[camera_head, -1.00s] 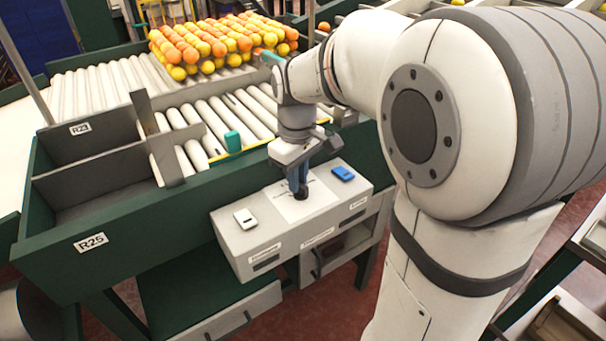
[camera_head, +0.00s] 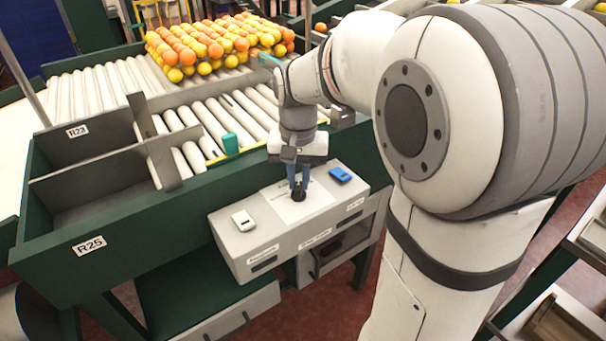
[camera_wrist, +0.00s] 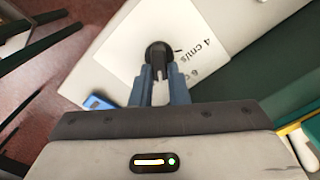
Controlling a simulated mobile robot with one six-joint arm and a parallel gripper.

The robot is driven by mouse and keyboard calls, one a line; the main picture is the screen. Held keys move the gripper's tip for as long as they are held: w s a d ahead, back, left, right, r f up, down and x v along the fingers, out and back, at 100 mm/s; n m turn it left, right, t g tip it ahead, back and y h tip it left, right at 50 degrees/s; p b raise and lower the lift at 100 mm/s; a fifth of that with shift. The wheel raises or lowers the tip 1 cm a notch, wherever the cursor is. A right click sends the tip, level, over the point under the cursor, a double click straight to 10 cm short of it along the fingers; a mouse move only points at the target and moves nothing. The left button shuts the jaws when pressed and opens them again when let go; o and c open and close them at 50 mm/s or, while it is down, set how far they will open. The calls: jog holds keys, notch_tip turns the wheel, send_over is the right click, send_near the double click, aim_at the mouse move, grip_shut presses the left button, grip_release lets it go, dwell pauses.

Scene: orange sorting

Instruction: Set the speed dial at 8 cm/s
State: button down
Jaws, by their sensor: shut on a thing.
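The speed dial is a small black knob (camera_wrist: 158,54) on a white plate (camera_wrist: 125,45) on top of a grey control box (camera_head: 275,238). In the head view the knob (camera_head: 298,194) sits under my gripper (camera_head: 298,184). My gripper (camera_wrist: 160,72) points down, its blue fingers shut on the knob. The wrist view shows the printed marks "4 cm/s" and a partly cut "6 c" beside the knob. Other marks are hidden or too small to read. I cannot tell which mark the dial points at.
A white switch (camera_head: 242,220) and a blue switch (camera_head: 340,175) flank the plate. Green bins labelled R23 and R25 (camera_head: 88,246) lie to the left. A roller conveyor (camera_head: 215,118) runs behind, with oranges and yellow fruit (camera_head: 215,45) piled at its far end.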

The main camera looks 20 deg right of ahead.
aim_at(300, 182)
jog(key=shift+d+r+m, duration=0.1)
jog(key=shift+d+m, duration=0.05)
jog(key=shift+m, duration=2.05)
jog(key=c, duration=1.5)
grip_release()
jog(key=shift+w, duration=0.2)
jog(key=shift+o, duration=0.5)
jog(key=shift+s, duration=0.15)
jog(key=shift+r, duration=3.75)
